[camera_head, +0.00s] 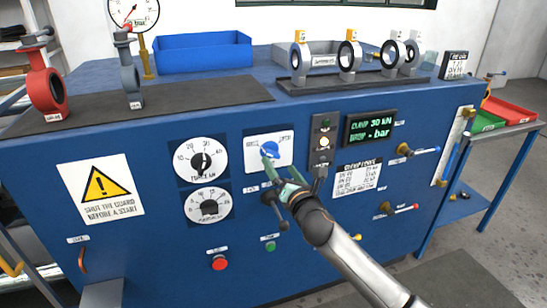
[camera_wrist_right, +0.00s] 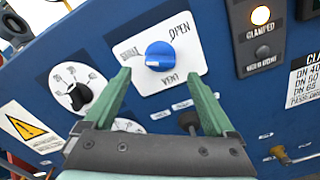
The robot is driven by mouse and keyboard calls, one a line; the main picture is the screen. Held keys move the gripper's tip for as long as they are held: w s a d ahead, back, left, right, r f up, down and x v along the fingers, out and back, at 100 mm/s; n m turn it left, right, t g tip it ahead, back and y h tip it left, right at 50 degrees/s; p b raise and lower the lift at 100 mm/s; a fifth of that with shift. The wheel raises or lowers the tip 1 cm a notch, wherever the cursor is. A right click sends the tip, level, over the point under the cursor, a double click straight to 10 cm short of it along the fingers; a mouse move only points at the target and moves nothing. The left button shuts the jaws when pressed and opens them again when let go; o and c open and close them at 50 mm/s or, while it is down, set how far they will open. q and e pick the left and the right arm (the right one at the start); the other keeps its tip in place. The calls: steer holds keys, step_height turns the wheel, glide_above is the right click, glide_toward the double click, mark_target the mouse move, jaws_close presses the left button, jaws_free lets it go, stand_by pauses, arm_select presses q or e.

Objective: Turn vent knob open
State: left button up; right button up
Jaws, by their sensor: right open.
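The vent knob (camera_head: 270,148) is a round blue knob on a white plate (camera_head: 256,160) on the front of the blue bench. In the right wrist view the knob (camera_wrist_right: 160,56) sits in the upper middle of its plate (camera_wrist_right: 192,72), which reads SHUT at upper left, OPEN at upper right and VENT below. A small pale mark shows on the knob's left side. My right gripper (camera_head: 270,165) is open and empty in front of the plate. In the wrist view its fingertips (camera_wrist_right: 156,74) are apart, to the left and right below the knob; contact cannot be told. My left gripper is not in view.
Two dials (camera_head: 202,160) lie left of the plate. A lamp panel (camera_head: 323,140) and a display (camera_head: 371,127) stand to the right. A dark handle (camera_head: 272,197) sticks out below the plate, close to my right gripper. A red button (camera_head: 219,262) is lower down.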

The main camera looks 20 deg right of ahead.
mark_target(273, 156)
steer(key=shift+w+a+b, duration=0.1)
steer(key=shift+w+b, duration=0.35)
steer(key=shift+w, duration=2.8)
steer(key=shift+c, duration=0.2)
steer(key=c, duration=1.2)
